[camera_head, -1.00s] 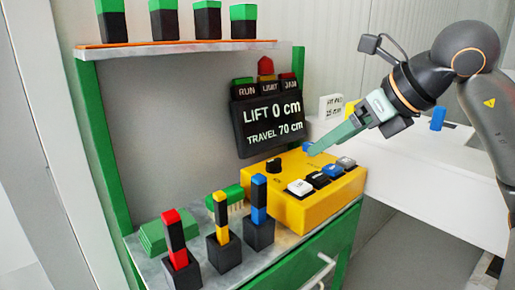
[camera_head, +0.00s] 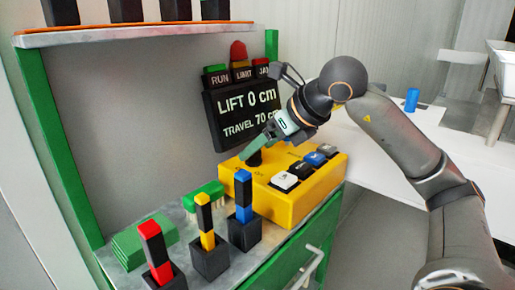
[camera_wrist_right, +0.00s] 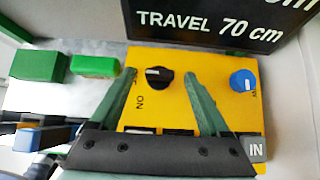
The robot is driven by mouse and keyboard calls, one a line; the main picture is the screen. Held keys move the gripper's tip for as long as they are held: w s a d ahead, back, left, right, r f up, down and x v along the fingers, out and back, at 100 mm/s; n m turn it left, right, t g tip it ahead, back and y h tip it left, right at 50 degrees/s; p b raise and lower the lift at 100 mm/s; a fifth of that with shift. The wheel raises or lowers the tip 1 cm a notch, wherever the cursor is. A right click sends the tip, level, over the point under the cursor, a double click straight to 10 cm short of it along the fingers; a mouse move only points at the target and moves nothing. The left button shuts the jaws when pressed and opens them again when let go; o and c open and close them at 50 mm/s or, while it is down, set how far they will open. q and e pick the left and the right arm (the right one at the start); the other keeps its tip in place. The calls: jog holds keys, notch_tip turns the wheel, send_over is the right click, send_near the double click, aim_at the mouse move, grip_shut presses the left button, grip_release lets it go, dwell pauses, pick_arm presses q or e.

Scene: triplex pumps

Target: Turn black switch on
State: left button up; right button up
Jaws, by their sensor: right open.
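The black switch (camera_wrist_right: 158,79) is a round knob with a white pointer mark on top of the yellow control box (camera_head: 297,211). In the wrist view the pointer lies roughly sideways, with "ON" printed below the knob. My right gripper (camera_wrist_right: 161,73) is open, its two green fingers on either side of the knob with gaps showing. In the head view the right gripper (camera_head: 262,150) is at the knob, which is partly hidden behind the fingers. I cannot tell the height between the fingertips and the box. My left gripper is not in view.
The box also has a blue knob (camera_wrist_right: 243,80) and several push buttons, including a white one (camera_head: 284,182). A black display (camera_head: 244,112) stands behind. Red, yellow and blue-topped pieces (camera_head: 243,195) stand in black holders at the front. Green blocks (camera_head: 144,241) lie at left.

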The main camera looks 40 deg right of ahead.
jog(key=shift+x, duration=0.8)
jog(key=shift+c, duration=0.3)
grip_shut()
